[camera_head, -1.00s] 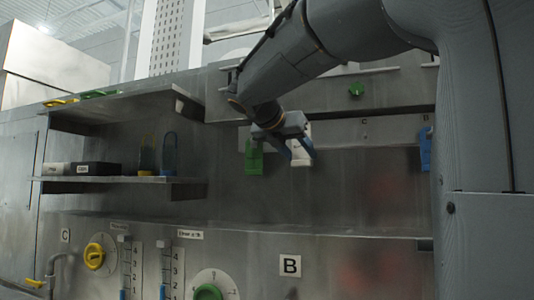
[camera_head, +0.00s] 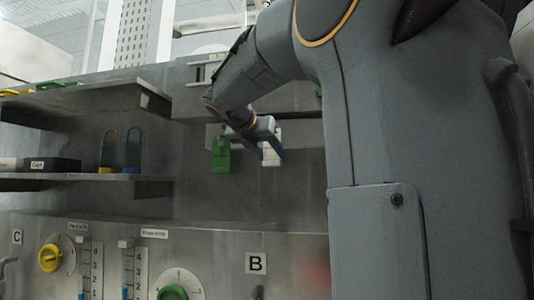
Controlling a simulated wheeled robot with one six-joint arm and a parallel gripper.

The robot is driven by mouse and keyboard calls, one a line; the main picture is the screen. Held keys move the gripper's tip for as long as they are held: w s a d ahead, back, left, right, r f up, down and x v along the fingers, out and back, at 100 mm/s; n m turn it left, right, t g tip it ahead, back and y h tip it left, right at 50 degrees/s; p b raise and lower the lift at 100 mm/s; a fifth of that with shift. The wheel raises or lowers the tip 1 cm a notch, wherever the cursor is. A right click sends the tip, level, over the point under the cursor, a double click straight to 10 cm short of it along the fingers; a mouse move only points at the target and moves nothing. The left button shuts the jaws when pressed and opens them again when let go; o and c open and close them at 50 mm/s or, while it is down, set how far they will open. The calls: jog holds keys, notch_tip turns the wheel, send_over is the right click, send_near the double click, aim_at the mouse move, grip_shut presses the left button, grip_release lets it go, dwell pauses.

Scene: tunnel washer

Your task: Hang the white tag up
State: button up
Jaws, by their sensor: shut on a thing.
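The white tag (camera_head: 272,157) is at my gripper (camera_head: 270,150), in front of the steel wall panel. My gripper's blue fingers are shut on it, and the arm reaches in from the upper right. A green tag (camera_head: 221,154) hangs just left of my gripper, on a pale strip along the wall. The pegs behind my gripper are hidden, and I cannot tell whether the white tag touches one.
A lower shelf (camera_head: 150,179) at left holds a yellow padlock (camera_head: 107,150), a blue padlock (camera_head: 133,150) and a dark box (camera_head: 52,165). An upper shelf (camera_head: 90,98) juts out above. Below are a yellow knob (camera_head: 50,258), a green knob (camera_head: 173,293) and a B label (camera_head: 256,263).

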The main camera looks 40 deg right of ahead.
jog(key=shift+w+d+f, duration=0.1)
jog(key=shift+w+d, duration=0.8)
jog(key=shift+d, duration=0.2)
jog(key=shift+w+d+f+p, duration=0.3)
jog(key=shift+w+d+f, duration=0.1)
jog(key=shift+f, duration=0.15)
jog(key=shift+f, duration=0.1)
jog(key=o, duration=1.1)
jog(key=shift+b+v, duration=1.35)
jog(key=shift+v, duration=2.55)
